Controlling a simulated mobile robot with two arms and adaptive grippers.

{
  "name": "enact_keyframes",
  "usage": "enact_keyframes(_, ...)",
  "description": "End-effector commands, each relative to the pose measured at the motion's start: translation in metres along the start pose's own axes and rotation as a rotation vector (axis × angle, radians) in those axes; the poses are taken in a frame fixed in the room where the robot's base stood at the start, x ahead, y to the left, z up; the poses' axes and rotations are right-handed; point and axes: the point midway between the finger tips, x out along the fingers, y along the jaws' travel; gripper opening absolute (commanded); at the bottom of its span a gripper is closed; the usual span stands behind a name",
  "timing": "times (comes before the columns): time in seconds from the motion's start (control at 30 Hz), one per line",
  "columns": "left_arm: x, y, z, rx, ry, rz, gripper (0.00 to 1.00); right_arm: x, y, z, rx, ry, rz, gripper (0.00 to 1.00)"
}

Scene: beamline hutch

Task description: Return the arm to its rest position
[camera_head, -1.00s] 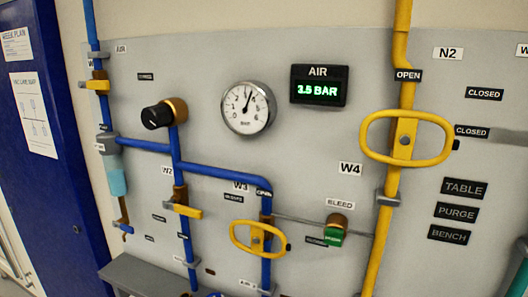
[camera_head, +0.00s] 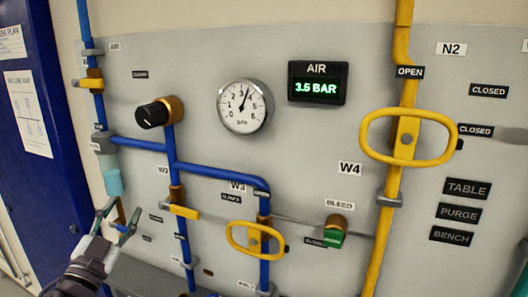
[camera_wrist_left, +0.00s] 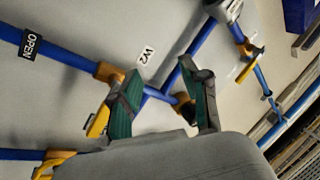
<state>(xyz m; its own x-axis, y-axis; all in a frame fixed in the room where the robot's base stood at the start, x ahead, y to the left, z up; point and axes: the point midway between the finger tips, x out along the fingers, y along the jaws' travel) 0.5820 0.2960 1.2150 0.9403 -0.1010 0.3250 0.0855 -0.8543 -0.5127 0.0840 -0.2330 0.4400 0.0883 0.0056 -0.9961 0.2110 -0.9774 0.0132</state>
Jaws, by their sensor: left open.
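My left gripper (camera_head: 121,222) is at the lower left of the head view, in front of the panel's lower left part. Its two fingers are spread and nothing is between them. It overlaps the area just below the light-blue filter bowl (camera_head: 114,182); I cannot tell the exact gap. In the left wrist view, the open green-padded fingers (camera_wrist_left: 158,100) frame a blue pipe and the W2 label (camera_wrist_left: 147,55). Touching cannot be told. My right gripper is not in view.
The grey panel (camera_head: 300,140) carries blue pipes (camera_head: 215,170), a yellow pipe (camera_head: 393,195) with a large oval handle (camera_head: 367,140), a smaller yellow handle (camera_head: 232,240), a black knob (camera_head: 152,114), a gauge (camera_head: 244,106) and a green bleed valve (camera_head: 334,234). A blue cabinet (camera_head: 60,215) stands left.

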Motion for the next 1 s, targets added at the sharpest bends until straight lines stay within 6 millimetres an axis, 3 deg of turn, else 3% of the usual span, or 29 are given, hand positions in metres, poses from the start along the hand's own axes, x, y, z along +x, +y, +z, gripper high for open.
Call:
enact_keyframes(0.03,-0.021,0.021,0.029,-0.060,-0.124,-0.010,0.46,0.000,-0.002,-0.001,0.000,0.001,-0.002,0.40)
enact_keyframes(0.1,-0.052,0.045,0.065,-0.116,-0.298,-0.014,0.46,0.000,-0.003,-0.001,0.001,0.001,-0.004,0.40)
enact_keyframes(0.2,-0.104,0.082,0.107,-0.180,-0.543,0.012,0.46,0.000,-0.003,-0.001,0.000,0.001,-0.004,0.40)
enact_keyframes(0.33,-0.182,0.129,0.143,-0.244,-0.847,0.090,0.46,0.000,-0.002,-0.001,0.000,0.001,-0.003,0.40)
enact_keyframes(0.5,-0.269,0.175,0.156,-0.300,-1.138,0.217,0.46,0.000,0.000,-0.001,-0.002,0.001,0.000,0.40)
enact_keyframes(0.7,-0.342,0.208,0.148,-0.344,-1.358,0.354,0.46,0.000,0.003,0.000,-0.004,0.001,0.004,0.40)
enact_keyframes(0.93,-0.408,0.233,0.126,-0.392,-1.543,0.509,0.46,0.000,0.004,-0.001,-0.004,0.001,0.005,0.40)
enact_keyframes(1.0,-0.406,0.243,0.148,-0.382,-1.544,0.504,0.46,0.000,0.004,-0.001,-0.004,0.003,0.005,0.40)
